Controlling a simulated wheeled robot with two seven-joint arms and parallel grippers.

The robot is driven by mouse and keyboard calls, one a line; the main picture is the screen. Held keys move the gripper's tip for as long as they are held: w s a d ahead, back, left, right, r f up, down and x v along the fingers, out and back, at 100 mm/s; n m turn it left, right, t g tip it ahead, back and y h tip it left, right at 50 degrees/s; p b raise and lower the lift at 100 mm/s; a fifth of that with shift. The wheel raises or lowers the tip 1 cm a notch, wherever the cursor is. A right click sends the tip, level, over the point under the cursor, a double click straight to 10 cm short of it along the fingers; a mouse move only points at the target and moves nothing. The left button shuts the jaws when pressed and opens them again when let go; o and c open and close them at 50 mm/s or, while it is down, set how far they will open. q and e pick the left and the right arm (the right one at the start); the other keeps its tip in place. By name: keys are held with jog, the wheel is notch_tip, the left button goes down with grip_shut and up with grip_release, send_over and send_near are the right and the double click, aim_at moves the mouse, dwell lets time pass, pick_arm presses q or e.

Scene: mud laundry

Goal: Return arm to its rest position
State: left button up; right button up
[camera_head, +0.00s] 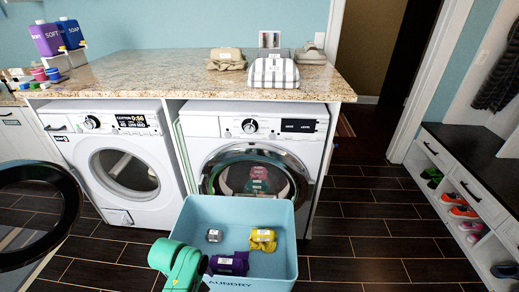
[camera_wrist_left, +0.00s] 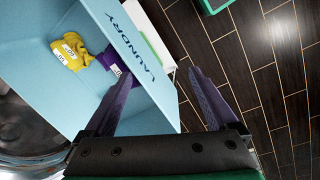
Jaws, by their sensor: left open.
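My left arm (camera_head: 178,262) shows as a green link at the bottom of the head view, overlapping the near left corner of the blue laundry basket (camera_head: 282,215). In the left wrist view my left gripper (camera_wrist_left: 162,76) is open, its dark fingers apart with nothing between them. The fingers are by the lettered wall of the basket (camera_wrist_left: 155,80). The basket holds a yellow cloth item (camera_head: 262,239), a purple one (camera_head: 232,263) and a small grey one (camera_head: 214,235). My right gripper is in neither view.
Two white front-loading machines (camera_head: 140,123) stand under a granite counter (camera_head: 140,70) holding folded cloths (camera_head: 272,72) and detergent bottles (camera_head: 47,38). A round dark-rimmed door (camera_head: 72,205) juts in at left. A shoe bench (camera_head: 460,180) stands right. Dark tiled floor (camera_head: 365,225) is clear right of the basket.

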pick_arm(q)
jog(key=s+a+r+m+t+y, duration=0.15)
jog(key=s+a+r+m, duration=0.5)
jog(key=m, duration=0.65)
jog(key=s+d+f+b, duration=0.1)
jog(key=s+f+b, duration=0.1)
jog(key=f, duration=1)
jog(key=s+f+b, duration=0.2)
jog(key=f, duration=0.9)
jog(key=s+a+f+m+g+b, duration=0.1)
jog(key=s+a+f+b, duration=0.2)
jog(key=s+f, duration=1.4)
notch_tip(320, 180, down, 3)
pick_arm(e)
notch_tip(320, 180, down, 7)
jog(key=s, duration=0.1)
